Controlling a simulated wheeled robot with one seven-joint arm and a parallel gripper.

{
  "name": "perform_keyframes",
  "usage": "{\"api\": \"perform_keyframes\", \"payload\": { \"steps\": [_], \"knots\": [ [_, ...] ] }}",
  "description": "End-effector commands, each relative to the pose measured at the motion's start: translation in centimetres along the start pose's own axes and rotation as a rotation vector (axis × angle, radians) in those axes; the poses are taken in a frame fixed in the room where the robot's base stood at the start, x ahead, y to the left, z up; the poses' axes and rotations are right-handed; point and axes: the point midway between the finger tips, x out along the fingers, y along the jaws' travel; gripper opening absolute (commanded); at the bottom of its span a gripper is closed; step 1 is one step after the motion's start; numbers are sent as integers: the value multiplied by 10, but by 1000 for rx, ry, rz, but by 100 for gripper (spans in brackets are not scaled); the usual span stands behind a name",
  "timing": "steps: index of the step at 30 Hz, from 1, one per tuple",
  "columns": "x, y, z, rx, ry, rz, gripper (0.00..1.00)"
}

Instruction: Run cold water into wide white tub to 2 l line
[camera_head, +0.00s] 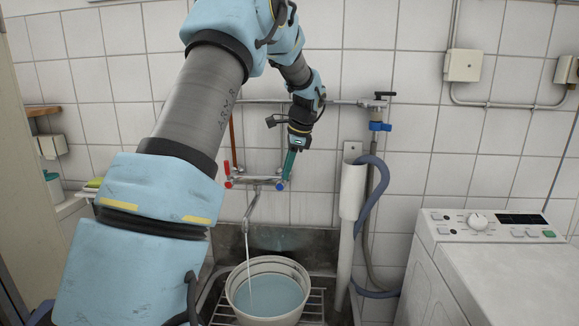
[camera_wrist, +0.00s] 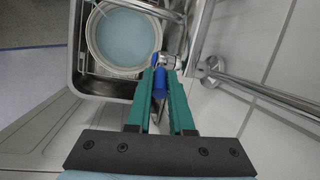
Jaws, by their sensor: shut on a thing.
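A wide white tub (camera_head: 234,290) stands on a wire rack in the sink, with water (camera_head: 270,293) in it. A thin stream runs from the tap spout (camera_head: 252,208) into the tub. The wall tap has a red handle (camera_head: 228,173) on the left and a blue handle (camera_head: 280,186) on the right. My gripper (camera_head: 287,178) reaches down to the blue handle. In the wrist view, its green fingers (camera_wrist: 166,88) are shut on the blue handle (camera_wrist: 159,80), and the tub (camera_wrist: 92,38) lies beyond. No level line can be made out on the tub.
The metal sink (camera_head: 316,240) surrounds the tub, with a wire rack (camera_head: 312,306) under it. A grey standpipe (camera_head: 351,190) with a blue-grey hose (camera_head: 376,205) stands right of the sink. A white washing machine (camera_head: 470,265) is at the right. A second blue valve (camera_head: 380,126) is on the wall pipe.

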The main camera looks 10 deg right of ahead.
Motion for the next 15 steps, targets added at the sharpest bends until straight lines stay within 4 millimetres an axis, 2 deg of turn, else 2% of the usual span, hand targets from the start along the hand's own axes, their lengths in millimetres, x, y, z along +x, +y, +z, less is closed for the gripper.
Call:
{"api": "perform_keyframes", "payload": {
  "steps": [1,6,15],
  "knots": [
    [-4,-1,6,-10,34,9,0],
    [-2,-2,9,-21,120,24,0],
    [0,-2,8,-22,140,25,0]
  ]
}}
